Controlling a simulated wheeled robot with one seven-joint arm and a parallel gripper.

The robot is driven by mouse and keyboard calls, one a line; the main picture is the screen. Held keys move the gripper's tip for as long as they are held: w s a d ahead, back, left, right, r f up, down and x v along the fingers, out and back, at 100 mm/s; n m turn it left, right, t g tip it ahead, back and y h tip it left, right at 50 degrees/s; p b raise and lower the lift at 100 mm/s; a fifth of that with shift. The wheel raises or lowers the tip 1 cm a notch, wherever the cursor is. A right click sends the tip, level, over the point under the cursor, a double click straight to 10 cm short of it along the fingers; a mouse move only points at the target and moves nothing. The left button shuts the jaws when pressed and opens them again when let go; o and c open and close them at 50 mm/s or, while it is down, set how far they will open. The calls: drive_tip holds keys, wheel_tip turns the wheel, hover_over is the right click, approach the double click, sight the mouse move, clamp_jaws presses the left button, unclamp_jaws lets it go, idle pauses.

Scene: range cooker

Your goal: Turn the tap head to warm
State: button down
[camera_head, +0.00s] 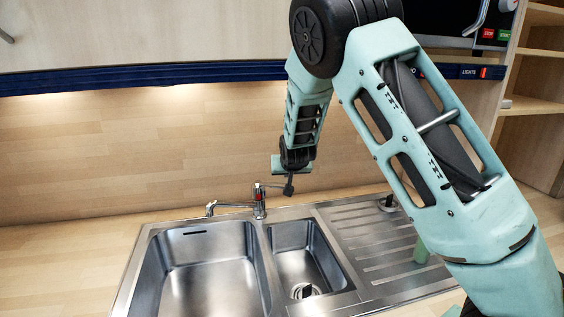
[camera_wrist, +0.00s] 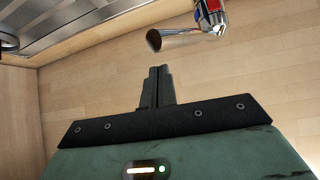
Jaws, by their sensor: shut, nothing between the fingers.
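The chrome tap (camera_head: 259,207) stands behind the sink bowls, with its spout (camera_head: 226,205) reaching left. Its head carries a red mark, and a thin lever points right toward my gripper. In the wrist view the tap head (camera_wrist: 212,14) shows red and blue marks at the top edge, and a rod-like part (camera_wrist: 172,41) with a dark round end reaches left from it. My gripper (camera_head: 289,189) is shut and empty, just right of the tap head. In the wrist view its fingertips (camera_wrist: 159,70) sit just below the rod's end, with a small gap in the picture. Contact cannot be told.
The steel sink has a large bowl (camera_head: 205,270), a small bowl (camera_head: 300,258) and a ridged drainboard (camera_head: 375,240) at right. A wooden back wall (camera_head: 130,150) stands behind, under a cupboard (camera_head: 150,30). Open shelves (camera_head: 540,105) are at right.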

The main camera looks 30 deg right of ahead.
drive_tip(key=s+a+r, duration=0.3)
drive_tip(key=a+r, duration=0.2)
drive_tip(key=r, duration=0.2)
drive_tip(key=s+a+f+n+g+y+b, duration=0.1)
drive_tip(key=s+a+f+n+g+y, duration=0.15)
drive_tip(key=s+a, duration=0.65)
drive_tip(key=s+a+f+n+g+y, duration=0.2)
drive_tip(key=s+a+f+y, duration=0.1)
drive_tip(key=s+a, duration=0.5)
drive_tip(key=s+a+n+g, duration=0.2)
drive_tip(key=s+n, duration=0.2)
drive_tip(key=s, duration=0.8)
drive_tip(key=s+a+n+g+h, duration=0.1)
drive_tip(key=s+n, duration=0.3)
drive_tip(key=s, duration=0.8)
drive_tip(key=shift+s+a+r+g+b, duration=0.2)
drive_tip(key=shift+a+r+g+b, duration=0.2)
drive_tip(key=shift+a+g, duration=0.25)
